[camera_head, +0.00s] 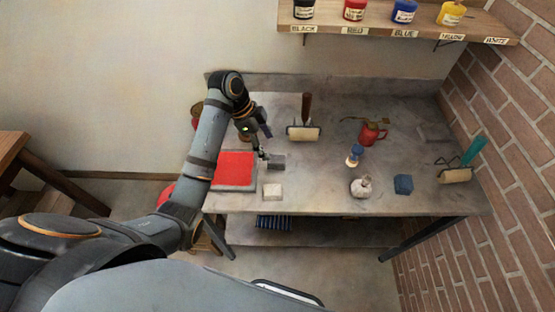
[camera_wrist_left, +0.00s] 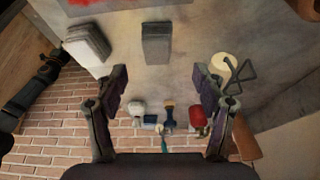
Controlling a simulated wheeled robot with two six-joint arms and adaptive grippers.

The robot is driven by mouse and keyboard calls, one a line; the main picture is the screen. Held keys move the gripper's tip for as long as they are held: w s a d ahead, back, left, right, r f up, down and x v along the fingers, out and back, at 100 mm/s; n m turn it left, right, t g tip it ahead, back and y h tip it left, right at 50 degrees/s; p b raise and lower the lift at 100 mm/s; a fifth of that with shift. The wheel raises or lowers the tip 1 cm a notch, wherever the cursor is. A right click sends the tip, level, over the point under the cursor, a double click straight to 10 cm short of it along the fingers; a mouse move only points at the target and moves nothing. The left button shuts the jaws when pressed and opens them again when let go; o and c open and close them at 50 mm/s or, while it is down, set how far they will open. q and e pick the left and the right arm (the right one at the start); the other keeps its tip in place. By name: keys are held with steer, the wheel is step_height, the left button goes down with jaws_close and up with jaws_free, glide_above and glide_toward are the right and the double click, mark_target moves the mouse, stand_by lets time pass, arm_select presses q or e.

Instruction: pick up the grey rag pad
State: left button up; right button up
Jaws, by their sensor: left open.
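The grey rag pad (camera_head: 277,162) lies flat on the grey table, just right of the red slab. It also shows in the left wrist view (camera_wrist_left: 156,43), above the gap between the fingers. My left gripper (camera_head: 263,154) is just left of the pad in the head view, close to it. In the left wrist view its fingers (camera_wrist_left: 160,88) are spread apart with nothing between them. I cannot tell the exact height of the fingertips over the pad. My right gripper is not in view.
A red slab (camera_head: 235,167) lies left of the pad and a pale block (camera_head: 272,191) in front. A roller (camera_head: 303,133) lies behind. A red can (camera_head: 372,132), a blue-topped tool (camera_head: 354,155), a whitish lump (camera_head: 361,187) and a blue block (camera_head: 403,184) stand further right.

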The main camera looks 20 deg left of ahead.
mark_target(276, 158)
arm_select(q)
steer(key=shift+w+x, duration=0.25)
steer(key=shift+x, duration=1)
steer(key=shift+s+d+f+p, duration=0.2)
steer(key=shift+d+f+p, duration=0.15)
steer(key=shift+f+p, duration=0.25)
steer(key=x, duration=0.3)
steer(key=shift+s, duration=0.25)
steer(key=shift+d+f, duration=0.1)
steer(key=shift+f, duration=0.25)
steer(key=shift+w+f, duration=0.1)
steer(key=c, duration=1.2)
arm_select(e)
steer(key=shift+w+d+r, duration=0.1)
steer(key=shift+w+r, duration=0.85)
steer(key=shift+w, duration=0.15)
